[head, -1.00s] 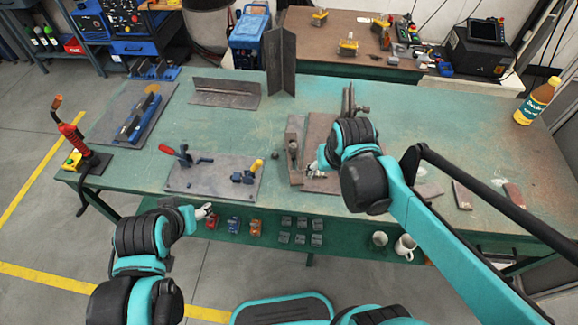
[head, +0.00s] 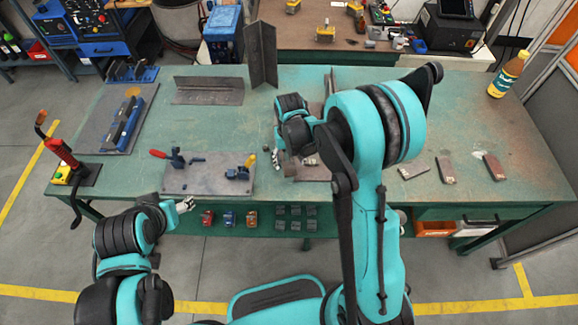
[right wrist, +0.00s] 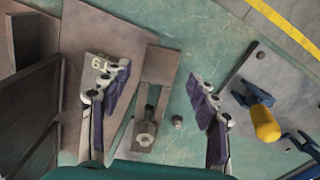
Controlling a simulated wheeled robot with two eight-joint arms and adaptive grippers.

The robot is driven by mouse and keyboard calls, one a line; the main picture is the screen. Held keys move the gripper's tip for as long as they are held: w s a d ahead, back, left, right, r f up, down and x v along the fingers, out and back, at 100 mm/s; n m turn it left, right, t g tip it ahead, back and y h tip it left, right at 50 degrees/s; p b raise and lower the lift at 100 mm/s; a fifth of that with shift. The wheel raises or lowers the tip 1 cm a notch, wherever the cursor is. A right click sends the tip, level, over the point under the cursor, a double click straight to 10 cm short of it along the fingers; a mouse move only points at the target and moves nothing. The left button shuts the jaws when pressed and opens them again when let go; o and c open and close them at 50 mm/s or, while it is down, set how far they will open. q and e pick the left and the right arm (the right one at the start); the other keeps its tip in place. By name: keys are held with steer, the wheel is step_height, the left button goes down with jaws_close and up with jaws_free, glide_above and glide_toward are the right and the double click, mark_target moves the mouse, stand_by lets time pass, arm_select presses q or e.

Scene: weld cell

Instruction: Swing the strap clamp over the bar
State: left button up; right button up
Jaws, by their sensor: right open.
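The strap clamp (right wrist: 160,68) is a flat slotted steel strap, seen in the right wrist view, with a stud and nut (right wrist: 146,134) at its lower end. It lies between the spread fingers of my right gripper (right wrist: 155,95), which is open and empty; I cannot tell the height gap. Left of it is a brown steel plate (right wrist: 107,35), with upright steel pieces (right wrist: 30,95) farther left. I cannot tell which of these is the bar. In the head view my right arm hides most of this area. My left gripper (head: 186,204) hangs by the table's front edge; its finger state is unclear.
A plate with red- and yellow-handled toggle clamps (head: 208,175) lies left of my right gripper. A steel angle (head: 262,55) stands behind. Small plates (head: 446,170) and a bottle (head: 507,75) are on the right. The green table (head: 440,110) has free room there.

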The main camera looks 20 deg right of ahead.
steer(key=shift+f+b, duration=0.3)
steer(key=shift+f, duration=1.2)
jaws_close()
